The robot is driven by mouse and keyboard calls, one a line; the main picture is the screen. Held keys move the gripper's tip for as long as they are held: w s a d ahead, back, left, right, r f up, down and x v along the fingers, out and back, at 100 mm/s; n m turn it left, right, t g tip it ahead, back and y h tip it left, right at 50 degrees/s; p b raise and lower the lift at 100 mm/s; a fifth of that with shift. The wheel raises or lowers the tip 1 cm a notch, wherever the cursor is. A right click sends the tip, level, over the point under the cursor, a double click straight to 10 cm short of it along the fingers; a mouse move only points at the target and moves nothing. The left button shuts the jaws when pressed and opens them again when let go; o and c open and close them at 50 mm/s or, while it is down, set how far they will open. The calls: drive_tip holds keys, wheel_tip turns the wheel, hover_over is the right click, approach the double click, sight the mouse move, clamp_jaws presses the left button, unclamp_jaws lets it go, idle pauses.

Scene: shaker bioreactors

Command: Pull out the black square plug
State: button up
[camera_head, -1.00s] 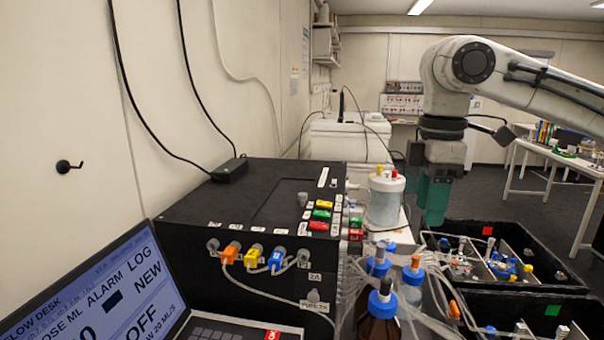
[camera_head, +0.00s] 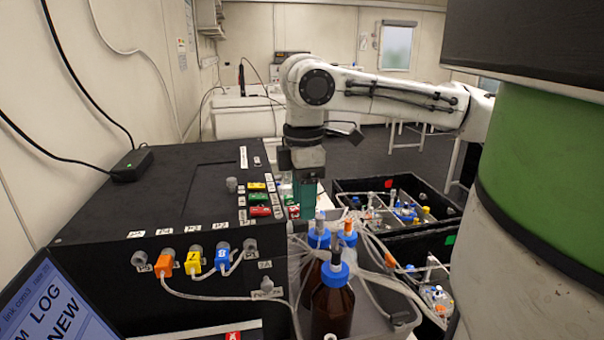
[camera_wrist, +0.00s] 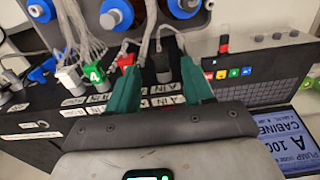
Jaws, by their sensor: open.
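In the wrist view my gripper (camera_wrist: 158,68) is open, its two green fingers spread over the edge of a black panel with white labels. I see nothing held between them. In the head view my gripper (camera_head: 306,195) hangs pointing down beside the right edge of a black box (camera_head: 100,215).
Orange (camera_head: 164,264), yellow (camera_head: 193,262) and blue (camera_head: 222,257) plugs with hoses line the box front. Blue-capped bottles (camera_head: 332,300) stand in a tray close to my gripper. Black crates (camera_head: 365,184) lie to the right. A laptop (camera_head: 50,310) is front left.

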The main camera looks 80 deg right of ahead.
drive_tip(key=shift+f, duration=1.95)
clamp_jaws()
drive_tip(key=shift+s, duration=0.2)
drive_tip(key=shift+s+d, duration=0.2)
drive_tip(key=shift+s, duration=0.2)
drive_tip(key=shift+s+d+p, duration=0.3)
drive_tip(key=shift+s+p, duration=0.15)
drive_tip(key=shift+s, duration=0.25)
drive_tip(key=shift+s+d, duration=0.3)
drive_tip(key=shift+s, duration=0.4)
drive_tip(key=shift+s+d, duration=0.25)
drive_tip(key=shift+s, duration=0.4)
